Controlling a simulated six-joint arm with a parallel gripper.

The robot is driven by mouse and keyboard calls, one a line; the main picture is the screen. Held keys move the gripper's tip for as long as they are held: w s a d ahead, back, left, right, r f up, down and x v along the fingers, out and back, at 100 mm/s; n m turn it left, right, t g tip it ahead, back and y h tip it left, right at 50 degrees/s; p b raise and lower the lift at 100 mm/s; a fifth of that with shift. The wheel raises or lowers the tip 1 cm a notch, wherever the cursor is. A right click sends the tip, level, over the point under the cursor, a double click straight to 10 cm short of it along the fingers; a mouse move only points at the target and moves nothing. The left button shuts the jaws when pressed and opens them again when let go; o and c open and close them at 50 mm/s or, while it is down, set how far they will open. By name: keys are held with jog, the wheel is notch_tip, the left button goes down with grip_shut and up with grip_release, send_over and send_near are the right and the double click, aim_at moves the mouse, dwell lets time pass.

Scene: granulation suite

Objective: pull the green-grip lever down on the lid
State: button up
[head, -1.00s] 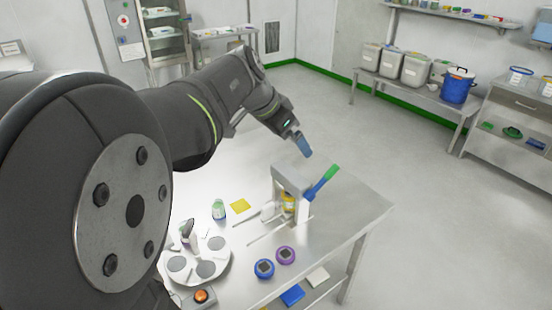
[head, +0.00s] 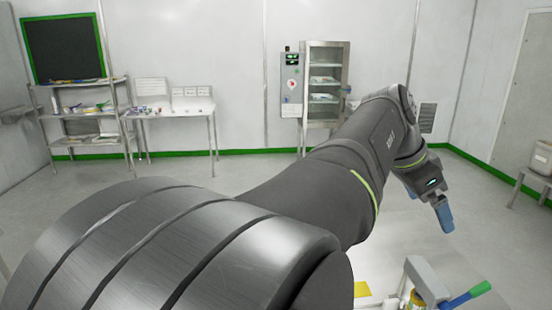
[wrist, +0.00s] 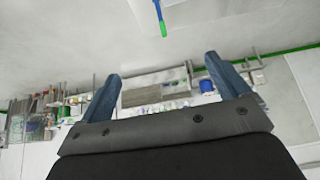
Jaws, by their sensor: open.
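The lever has a green grip (head: 480,289) on a blue shaft (head: 455,301). It slants up to the right from a grey metal stand (head: 428,279), at the bottom edge of the head view. A yellow item (head: 416,299) partly shows under the stand; the lid cannot be made out. My gripper (head: 443,217) is above the lever and slightly left of the grip, apart from it. In the wrist view, my gripper (wrist: 162,67) has its blue fingers spread with nothing between them. The green grip (wrist: 163,29) shows beyond them at the top, near the middle.
The stand is on a pale bench, mostly cut off below. A yellow sheet (head: 361,289) lies left of the stand. A glass-front cabinet (head: 325,95), a shelf rack (head: 85,125) and a side table (head: 175,108) stand far off by the wall. The air around my gripper is clear.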

jog(key=shift+d, duration=0.1)
jog(key=c, duration=0.7)
jog(key=d+f, duration=0.4)
jog(key=d, duration=0.1)
jog(key=shift+w+f, duration=0.25)
jog(key=c, duration=1.1)
jog(key=d+f, duration=0.7)
jog(key=shift+s+d+f, duration=0.25)
jog(key=shift+s+d, duration=0.15)
grip_shut()
